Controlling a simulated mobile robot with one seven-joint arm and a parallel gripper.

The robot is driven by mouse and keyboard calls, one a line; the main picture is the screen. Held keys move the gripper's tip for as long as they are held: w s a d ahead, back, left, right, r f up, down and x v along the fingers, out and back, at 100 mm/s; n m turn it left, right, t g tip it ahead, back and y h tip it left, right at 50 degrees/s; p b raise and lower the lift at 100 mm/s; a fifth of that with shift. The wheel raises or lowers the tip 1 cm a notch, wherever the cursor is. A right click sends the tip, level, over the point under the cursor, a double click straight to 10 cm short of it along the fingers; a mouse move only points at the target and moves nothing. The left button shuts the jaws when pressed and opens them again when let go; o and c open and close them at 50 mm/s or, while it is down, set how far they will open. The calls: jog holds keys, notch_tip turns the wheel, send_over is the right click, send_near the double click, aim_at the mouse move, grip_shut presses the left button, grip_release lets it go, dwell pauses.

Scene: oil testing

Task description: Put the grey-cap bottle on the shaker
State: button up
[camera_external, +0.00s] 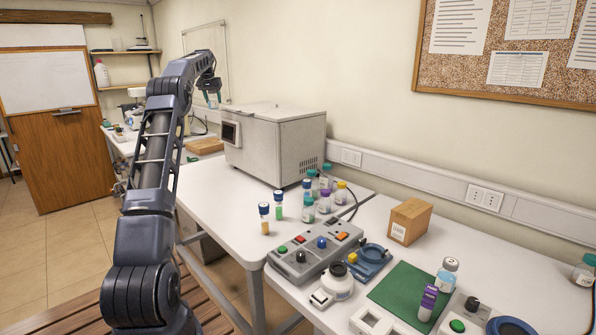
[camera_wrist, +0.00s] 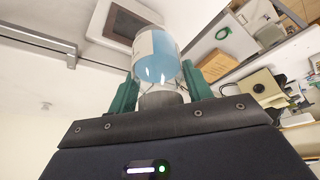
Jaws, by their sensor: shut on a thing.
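My gripper (camera_external: 211,98) is raised at the back left, in front of the wall and above the benches. In the wrist view its green fingers (camera_wrist: 160,76) are shut on the grey-cap bottle (camera_wrist: 155,48). The grey cap (camera_wrist: 160,98) is between the fingers, and the clear body with blue liquid and a pale label extends beyond them. The bottle is small and partly hidden by the fingers in the external view. I cannot tell which is the shaker.
A large white instrument (camera_external: 273,143) stands on the middle bench below and right of my gripper. Several capped vials (camera_external: 309,208) stand in front of it. A button box (camera_external: 318,250), a cardboard box (camera_external: 409,221) and a similar blue-labelled bottle (camera_external: 446,276) are on the right bench.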

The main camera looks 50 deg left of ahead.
notch_tip(320, 180, down, 38)
jog(key=shift+w+d+r, duration=0.1)
jog(key=shift+d+r, duration=0.05)
jog(key=shift+r, duration=0.05)
dwell(0.7)
jog(key=shift+f, duration=0.1)
jog(key=o, duration=1.1)
jog(key=shift+r, duration=0.4)
jog(key=v, duration=1.1)
jog(key=shift+d+r, duration=0.1)
jog(key=shift+d, duration=0.05)
